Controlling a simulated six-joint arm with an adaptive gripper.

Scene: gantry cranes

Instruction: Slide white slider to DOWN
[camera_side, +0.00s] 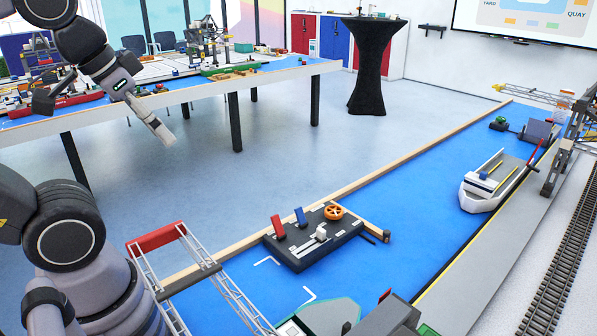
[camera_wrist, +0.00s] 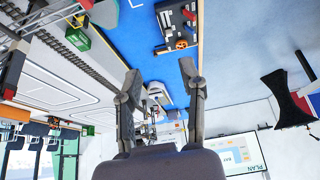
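The white slider (camera_side: 321,233) is a small white block on a dark control box (camera_side: 291,257) on the blue surface. In the side view it stands about mid-slot, along a light line on the box's top. The box also shows upside down at the top of the wrist view (camera_wrist: 164,46), where the slider is too small to make out surely. My gripper (camera_side: 166,138) is high up at the upper left, well away from the box. In the wrist view its two fingers (camera_wrist: 160,72) are spread apart with nothing between them.
The box also carries a red lever (camera_side: 278,227), a blue lever (camera_side: 301,217) and an orange wheel (camera_side: 333,212). A lattice crane with a red top (camera_side: 157,238) stands left of the box. A white ship (camera_side: 490,183) lies to the right. The blue surface between is clear.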

